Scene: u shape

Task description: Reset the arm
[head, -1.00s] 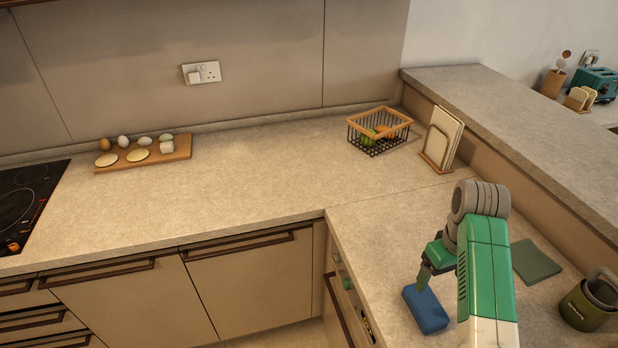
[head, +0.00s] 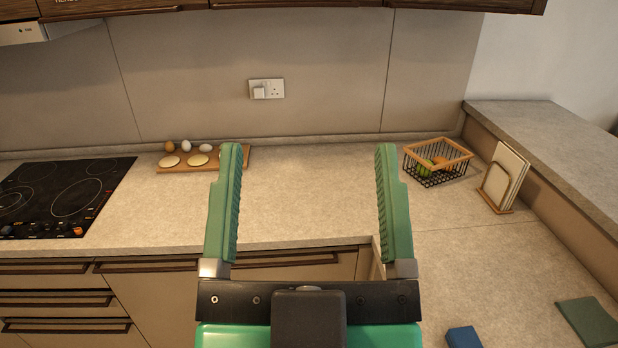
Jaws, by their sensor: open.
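My gripper (head: 309,165) is raised close in front of the head camera, pointing up in the picture. Its two green fingers stand wide apart with nothing between them. Behind the gap lie the counter and the wall. The gripper hides part of the lower cabinets and the right end of the egg board. It touches nothing that I can see.
A blue block (head: 463,338) and a green mat (head: 587,322) lie on the right counter. A wire basket (head: 437,162), a holder with boards (head: 503,178), an egg board (head: 202,169) and a black hob (head: 66,197) stand farther back. The middle counter is clear.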

